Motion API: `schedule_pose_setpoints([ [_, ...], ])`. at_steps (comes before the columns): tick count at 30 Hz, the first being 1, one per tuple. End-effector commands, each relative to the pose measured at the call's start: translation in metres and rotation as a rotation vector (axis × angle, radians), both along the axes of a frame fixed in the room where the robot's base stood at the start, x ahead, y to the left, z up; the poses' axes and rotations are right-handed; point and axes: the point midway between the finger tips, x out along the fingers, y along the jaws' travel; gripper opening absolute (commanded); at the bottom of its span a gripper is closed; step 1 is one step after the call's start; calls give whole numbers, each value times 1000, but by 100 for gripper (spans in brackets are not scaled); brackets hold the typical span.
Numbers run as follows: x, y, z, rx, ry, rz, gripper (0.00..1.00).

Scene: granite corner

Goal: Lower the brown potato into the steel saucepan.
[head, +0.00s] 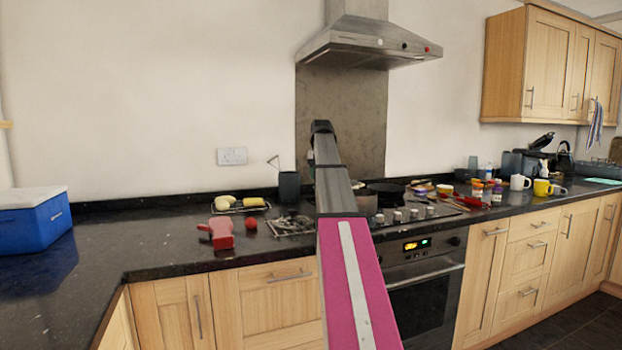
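What looks like the steel saucepan (367,204) stands at the left side of the hob, just right of my arm, which hides part of it. Its inside cannot be seen. I cannot make out a brown potato; it may be behind my arm. My arm reaches forward over the counter edge and up to a dark joint in front of the splashback. My gripper is hidden beyond the arm, so its fingers and anything in them do not show.
A black frying pan (386,187) sits on the hob. Left of my arm are a dark utensil pot (289,187), a wire rack (290,226), a red object (219,233) and a small red ball-like item (251,225). The range hood (365,42) overhangs. Bare counter (140,240) lies left.

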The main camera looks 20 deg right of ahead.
Motion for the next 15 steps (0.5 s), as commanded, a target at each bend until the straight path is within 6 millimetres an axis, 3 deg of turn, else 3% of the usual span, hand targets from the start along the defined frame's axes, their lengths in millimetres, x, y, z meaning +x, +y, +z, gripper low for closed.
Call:
schedule_pose_setpoints([
  [15,30,-85,-3,1,1,-2,29],
])
